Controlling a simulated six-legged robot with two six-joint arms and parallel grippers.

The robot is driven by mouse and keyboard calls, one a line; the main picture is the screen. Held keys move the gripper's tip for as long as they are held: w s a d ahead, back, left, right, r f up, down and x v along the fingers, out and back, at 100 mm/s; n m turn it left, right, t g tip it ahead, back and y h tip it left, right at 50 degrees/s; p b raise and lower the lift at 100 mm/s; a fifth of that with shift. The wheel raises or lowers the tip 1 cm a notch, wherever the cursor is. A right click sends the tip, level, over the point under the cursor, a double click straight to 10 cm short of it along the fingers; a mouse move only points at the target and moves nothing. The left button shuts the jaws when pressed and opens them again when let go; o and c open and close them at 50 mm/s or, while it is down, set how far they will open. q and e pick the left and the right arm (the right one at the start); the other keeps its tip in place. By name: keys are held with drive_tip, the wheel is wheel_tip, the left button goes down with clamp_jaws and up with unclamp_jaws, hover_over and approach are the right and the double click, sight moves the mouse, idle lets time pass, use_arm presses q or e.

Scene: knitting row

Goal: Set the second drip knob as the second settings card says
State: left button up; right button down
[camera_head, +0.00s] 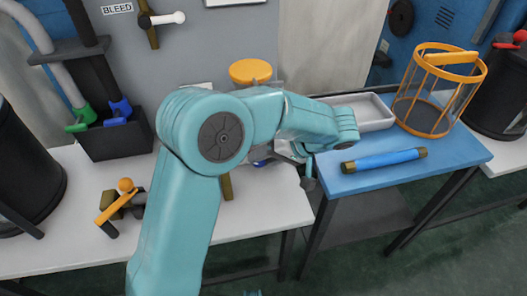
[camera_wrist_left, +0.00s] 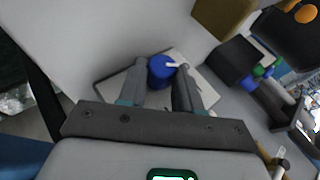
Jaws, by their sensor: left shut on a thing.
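A blue drip knob (camera_wrist_left: 160,66) with a white pointer stands on a light plate (camera_wrist_left: 203,84) in the left wrist view. My left gripper (camera_wrist_left: 160,80) has its two grey fingers closed on the knob's sides. The pointer sticks out toward the right finger. In the head view my left gripper (camera_head: 284,153) is mostly hidden behind my teal arm, and only a bit of blue (camera_head: 262,163) shows beside it. I cannot make out a readable settings card. My right gripper is not in view.
A blue table (camera_head: 440,155) on the right holds a blue roller (camera_head: 384,161), a grey tray (camera_head: 368,113) and an orange-framed basket (camera_head: 437,92). An orange-handled valve (camera_head: 122,201) is on the white bench at left, near a dark box (camera_head: 118,136) with green and blue handles.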

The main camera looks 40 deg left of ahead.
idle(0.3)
use_arm(q)
drive_tip(key=o, duration=1)
drive_tip(key=shift+o, duration=0.2)
drive_tip(key=p+v, duration=0.5)
drive_tip(key=v, duration=1.1)
drive_tip(key=shift+w+d+f, duration=0.15)
drive_tip(key=shift+w+d, duration=0.1)
drive_tip(key=shift+d, duration=0.1)
